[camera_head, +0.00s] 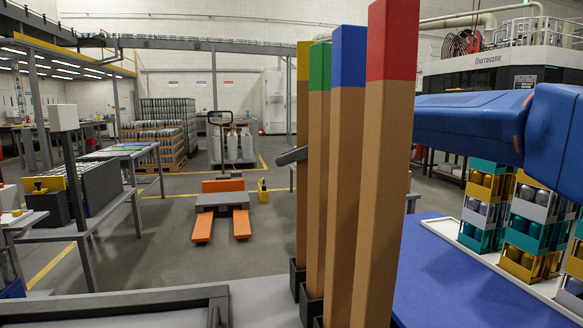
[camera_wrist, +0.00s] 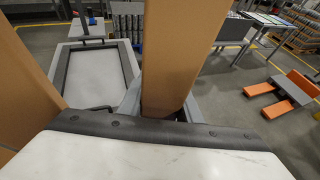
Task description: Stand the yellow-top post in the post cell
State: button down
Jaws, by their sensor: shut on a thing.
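The yellow-top post (camera_head: 303,180) is upright at the far left end of a row of tall brown posts. Its lower end appears to be within a dark post cell (camera_head: 297,282), but I cannot tell whether it is fully seated. My gripper (camera_head: 291,157) shows only as a dark fingertip jutting left beside this post; the rest is hidden behind the posts. In the wrist view, a brown post (camera_wrist: 170,50) stands between my grey fingers, which are shut on it; its coloured top is out of that view.
Posts with green (camera_head: 319,150), blue (camera_head: 345,180) and red (camera_head: 388,160) tops stand close on the right. A dark-rimmed frame (camera_head: 120,302) lies in front. Stacked can crates (camera_head: 530,225) stand on the right. An orange pallet truck (camera_head: 222,205) is on the floor behind.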

jog(key=shift+f, duration=1.3)
jog(key=c, duration=1.3)
grip_release()
jog(key=v, duration=1.2)
